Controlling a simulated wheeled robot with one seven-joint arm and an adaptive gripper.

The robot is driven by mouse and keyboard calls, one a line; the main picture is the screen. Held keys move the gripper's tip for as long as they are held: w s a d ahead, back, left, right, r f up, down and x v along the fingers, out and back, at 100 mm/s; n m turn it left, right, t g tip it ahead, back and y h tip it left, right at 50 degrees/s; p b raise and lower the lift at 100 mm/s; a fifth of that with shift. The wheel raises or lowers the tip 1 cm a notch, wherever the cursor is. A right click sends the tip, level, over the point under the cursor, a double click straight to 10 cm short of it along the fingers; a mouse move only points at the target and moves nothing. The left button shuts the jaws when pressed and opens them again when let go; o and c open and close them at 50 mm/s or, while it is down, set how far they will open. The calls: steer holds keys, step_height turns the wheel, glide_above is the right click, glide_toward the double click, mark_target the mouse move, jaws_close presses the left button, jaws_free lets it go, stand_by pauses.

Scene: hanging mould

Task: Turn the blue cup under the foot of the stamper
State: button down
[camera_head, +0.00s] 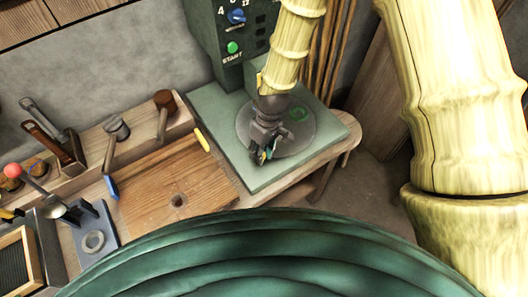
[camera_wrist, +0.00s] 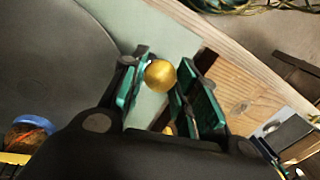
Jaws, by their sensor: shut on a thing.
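The stamper is probably the green machine (camera_head: 207,45) with knobs and a START button at the back; its foot is hidden, apparently behind my arm. A grey round plate (camera_head: 307,132) lies on the pale green base below it, and also fills the left of the wrist view (camera_wrist: 50,65). My gripper (camera_head: 262,153) is low over the plate's near left edge. Its green fingers (camera_wrist: 162,88) are shut on a gold ball (camera_wrist: 160,75). A small round thing with a blue rim and orange-brown middle (camera_wrist: 30,128), perhaps the blue cup, shows at the lower left of the wrist view.
The pale green base (camera_head: 222,130) sits on the wooden bench.

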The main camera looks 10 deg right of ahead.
steer(key=shift+w+a+r, duration=0.2)
steer(key=shift+w+a, duration=0.05)
steer(key=shift+w, duration=0.15)
steer(key=c, duration=1.3)
jaws_free()
steer(key=shift+o, duration=1.1)
steer(key=shift+a+f, duration=0.1)
steer(key=shift+f, duration=0.05)
steer(key=shift+s+d, duration=0.2)
steer(key=shift+d, duration=0.05)
step_height(320, 180, up, 12)
steer(key=w+d, duration=0.1)
steer(key=shift+w+d, duration=0.3)
steer(key=shift+f, duration=0.1)
